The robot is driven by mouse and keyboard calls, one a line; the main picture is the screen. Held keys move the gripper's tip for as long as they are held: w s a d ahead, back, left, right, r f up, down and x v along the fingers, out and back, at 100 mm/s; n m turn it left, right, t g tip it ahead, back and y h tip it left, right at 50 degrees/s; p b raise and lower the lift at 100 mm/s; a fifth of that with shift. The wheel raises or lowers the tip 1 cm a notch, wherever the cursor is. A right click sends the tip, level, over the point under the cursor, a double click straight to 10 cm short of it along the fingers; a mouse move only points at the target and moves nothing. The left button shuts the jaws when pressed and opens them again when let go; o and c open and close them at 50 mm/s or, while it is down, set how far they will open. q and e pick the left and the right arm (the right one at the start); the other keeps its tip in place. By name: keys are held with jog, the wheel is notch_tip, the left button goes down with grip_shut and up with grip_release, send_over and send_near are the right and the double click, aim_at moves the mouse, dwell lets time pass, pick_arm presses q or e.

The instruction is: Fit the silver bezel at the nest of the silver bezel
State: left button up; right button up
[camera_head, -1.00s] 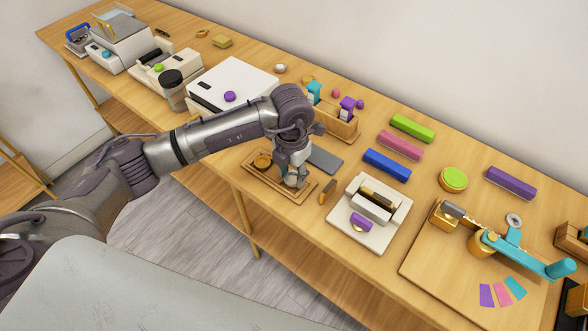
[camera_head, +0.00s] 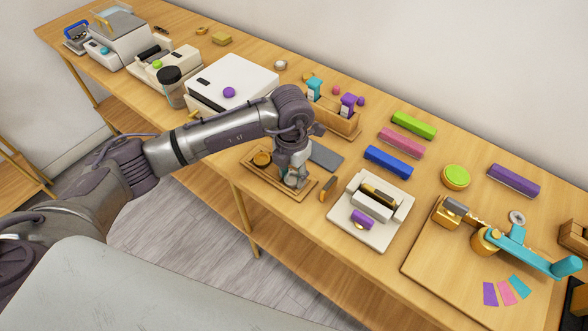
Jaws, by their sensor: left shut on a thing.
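My left gripper (camera_head: 291,180) points down over the right part of a wooden tray (camera_head: 268,180) near the table's front edge. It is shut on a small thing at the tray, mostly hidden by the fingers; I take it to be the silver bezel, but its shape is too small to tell. A round golden-brown piece (camera_head: 262,159) sits in the tray's left part. The nest under the gripper is hidden by the fingers, so I cannot tell whether the held piece touches it. My right gripper is not in view.
A white press (camera_head: 371,211) with a purple handle stands right of the tray, with a small wooden-handled tool (camera_head: 328,189) between them. A grey pad (camera_head: 326,157) lies just behind. Blue (camera_head: 388,162), pink and green bars lie further back. A turquoise-handled lever tool (camera_head: 530,254) stands at the right.

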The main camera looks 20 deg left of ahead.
aim_at(292, 179)
pick_arm(q)
jog(key=o, duration=1.1)
jog(key=shift+o, duration=0.2)
notch_tip(292, 179, up, 12)
jog(key=shift+w, duration=0.1)
